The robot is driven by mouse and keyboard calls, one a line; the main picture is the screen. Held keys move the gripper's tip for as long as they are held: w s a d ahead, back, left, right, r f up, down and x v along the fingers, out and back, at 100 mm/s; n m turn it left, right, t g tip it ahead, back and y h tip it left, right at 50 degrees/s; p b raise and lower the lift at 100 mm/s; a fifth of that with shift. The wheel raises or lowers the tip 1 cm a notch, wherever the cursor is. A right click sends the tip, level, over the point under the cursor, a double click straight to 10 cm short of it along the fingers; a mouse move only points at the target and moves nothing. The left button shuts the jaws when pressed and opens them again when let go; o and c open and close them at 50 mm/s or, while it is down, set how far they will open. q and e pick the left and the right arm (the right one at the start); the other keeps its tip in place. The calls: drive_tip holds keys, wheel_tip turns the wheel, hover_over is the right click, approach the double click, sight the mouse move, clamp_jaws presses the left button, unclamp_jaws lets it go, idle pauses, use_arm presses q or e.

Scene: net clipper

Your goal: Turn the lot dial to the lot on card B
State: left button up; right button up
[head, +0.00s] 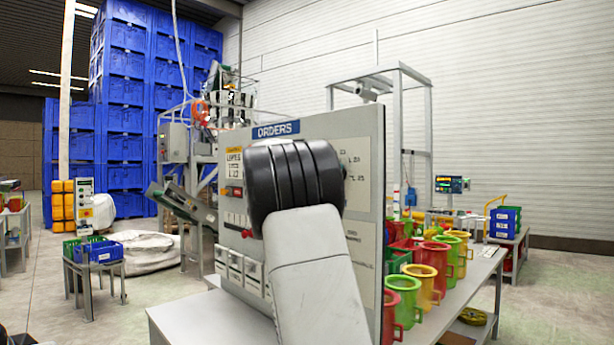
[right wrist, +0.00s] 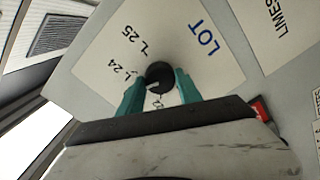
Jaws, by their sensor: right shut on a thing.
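The lot dial (right wrist: 158,74) is a black round knob on a white plate (right wrist: 205,72) marked LOT in the right wrist view. L 24 and L 25 are printed at its left; other marks are hidden. My right gripper (right wrist: 160,84) has its teal fingers on both sides of the dial, shut on it. A pale mark shows on the dial's lower part, but its setting is unclear. In the head view my arm hides the dial and this gripper in front of the ORDERS board (head: 362,225). I cannot make out card B. My left gripper is not in view.
A card reading LIMES (right wrist: 283,25) is beside the LOT plate. A red part (right wrist: 260,108) shows near the gripper's body. The board stands on a grey table (head: 440,310), with red, green and yellow cups (head: 424,284) at its right. Blue crates (head: 125,118) are stacked behind.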

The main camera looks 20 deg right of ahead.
drive_tip(key=m, duration=0.5)
drive_tip(key=shift+m, duration=0.3)
idle(0.5)
drive_tip(key=o, duration=1.4)
drive_tip(key=shift+c, duration=0.2)
drive_tip(key=v, duration=0.7)
drive_tip(key=shift+a, duration=0.35)
drive_tip(key=shift+s, duration=0.15)
